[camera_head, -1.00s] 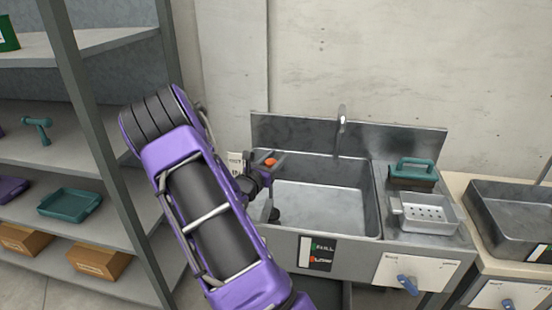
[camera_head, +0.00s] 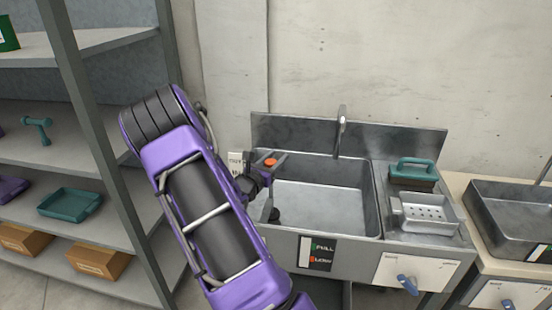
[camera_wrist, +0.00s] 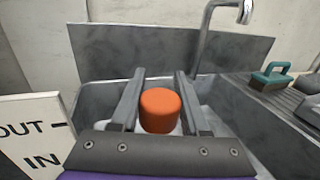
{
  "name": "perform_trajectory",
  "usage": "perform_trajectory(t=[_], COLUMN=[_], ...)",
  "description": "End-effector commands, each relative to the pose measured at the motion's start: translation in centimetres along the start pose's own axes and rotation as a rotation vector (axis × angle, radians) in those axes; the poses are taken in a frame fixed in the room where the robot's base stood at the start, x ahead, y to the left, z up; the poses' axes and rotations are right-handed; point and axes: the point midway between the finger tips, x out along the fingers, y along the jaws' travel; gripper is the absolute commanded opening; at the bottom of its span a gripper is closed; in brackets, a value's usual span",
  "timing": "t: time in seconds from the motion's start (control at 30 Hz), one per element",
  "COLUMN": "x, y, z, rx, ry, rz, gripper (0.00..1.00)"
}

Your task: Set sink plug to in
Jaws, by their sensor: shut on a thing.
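The sink (camera_head: 318,207) is a grey steel basin with a tall backsplash and a tap. An orange round knob (camera_head: 270,162), which looks like the sink plug's handle, is at the basin's left side. My gripper (camera_wrist: 160,104) is shut on the orange knob, with one finger on each side of it in the wrist view (camera_wrist: 160,112). A white sign (camera_wrist: 32,137) reading OUT above IN, with a dash beside OUT, stands left of the gripper. The plug's lower part is hidden behind my gripper's palm. My arm covers the sink's left front in the head view.
The tap (camera_head: 341,135) rises behind the basin. A teal-handled brush (camera_head: 413,172) and a perforated tray (camera_head: 428,213) sit on the right ledge. A second basin (camera_head: 515,215) stands further right. Shelving (camera_head: 85,180) is close on the left.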

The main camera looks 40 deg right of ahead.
Motion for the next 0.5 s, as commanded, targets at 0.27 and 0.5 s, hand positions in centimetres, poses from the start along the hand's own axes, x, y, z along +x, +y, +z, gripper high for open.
perform_trajectory(t=[0.27,0.5], x=[0.0,-0.1], y=[0.0,0.0], z=[-3.6,-5.1], rx=[-0.002,0.000], ry=[0.001,0.002], rz=[0.000,0.000], gripper=[0.00,0.00])
